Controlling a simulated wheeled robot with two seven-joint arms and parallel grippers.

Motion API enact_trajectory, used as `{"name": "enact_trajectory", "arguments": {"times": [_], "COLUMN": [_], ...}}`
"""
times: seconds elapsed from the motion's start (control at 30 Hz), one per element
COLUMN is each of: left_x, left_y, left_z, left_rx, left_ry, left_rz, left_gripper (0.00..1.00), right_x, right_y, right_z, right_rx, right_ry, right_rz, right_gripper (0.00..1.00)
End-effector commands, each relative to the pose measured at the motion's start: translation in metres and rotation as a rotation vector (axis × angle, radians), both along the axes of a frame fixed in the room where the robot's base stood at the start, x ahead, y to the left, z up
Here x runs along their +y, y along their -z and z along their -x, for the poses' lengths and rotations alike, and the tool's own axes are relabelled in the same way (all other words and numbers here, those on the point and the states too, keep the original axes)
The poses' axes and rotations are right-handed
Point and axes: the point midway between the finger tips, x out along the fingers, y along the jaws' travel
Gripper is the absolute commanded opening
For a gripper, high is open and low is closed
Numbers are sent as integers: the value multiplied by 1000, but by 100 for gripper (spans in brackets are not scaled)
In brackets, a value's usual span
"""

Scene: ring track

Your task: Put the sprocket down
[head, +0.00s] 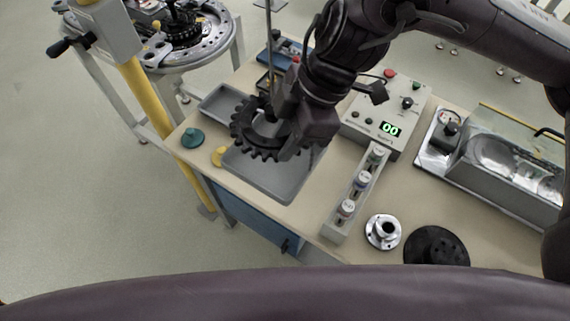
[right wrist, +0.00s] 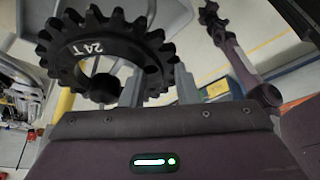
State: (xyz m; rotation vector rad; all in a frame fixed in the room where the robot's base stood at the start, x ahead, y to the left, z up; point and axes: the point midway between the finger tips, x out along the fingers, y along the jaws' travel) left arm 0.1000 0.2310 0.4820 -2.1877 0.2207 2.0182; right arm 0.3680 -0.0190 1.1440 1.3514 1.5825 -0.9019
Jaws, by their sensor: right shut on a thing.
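The black toothed sprocket (head: 246,128) is in my right gripper (head: 272,120), over the grey tray (head: 270,178) on the bench. In the right wrist view the sprocket (right wrist: 100,50) is marked "24T", and my right gripper (right wrist: 158,88) is shut on its rim. Whether the sprocket touches the tray cannot be told. My left gripper does not show in either view.
On the bench are a control box (head: 388,118) reading "00", a rack of small bottles (head: 352,195), a silver flanged hub (head: 383,232), a black disc (head: 436,246) and a clear-lidded metal basin (head: 500,160). A green knob (head: 192,138) and a yellow piece (head: 219,156) lie near the left edge. A round ring stand (head: 190,35) stands beyond.

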Motion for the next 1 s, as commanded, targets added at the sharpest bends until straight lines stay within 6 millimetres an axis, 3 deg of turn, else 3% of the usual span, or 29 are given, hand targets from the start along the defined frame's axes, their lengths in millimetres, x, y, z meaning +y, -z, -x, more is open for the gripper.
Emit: {"name": "enact_trajectory", "arguments": {"times": [0.3, 0.8, 1.0], "left_x": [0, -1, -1], "left_y": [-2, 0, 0], "left_z": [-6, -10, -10], "left_rx": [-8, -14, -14], "left_ry": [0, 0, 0], "left_rz": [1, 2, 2], "left_gripper": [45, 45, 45], "right_x": [1, 1, 1], "right_y": [63, 109, 111], "right_z": [0, -1, -1], "right_rx": [1, -2, -6], "right_ry": [2, 1, 0], "right_rz": [-5, -5, -5], "right_gripper": [0, 0, 0]}}
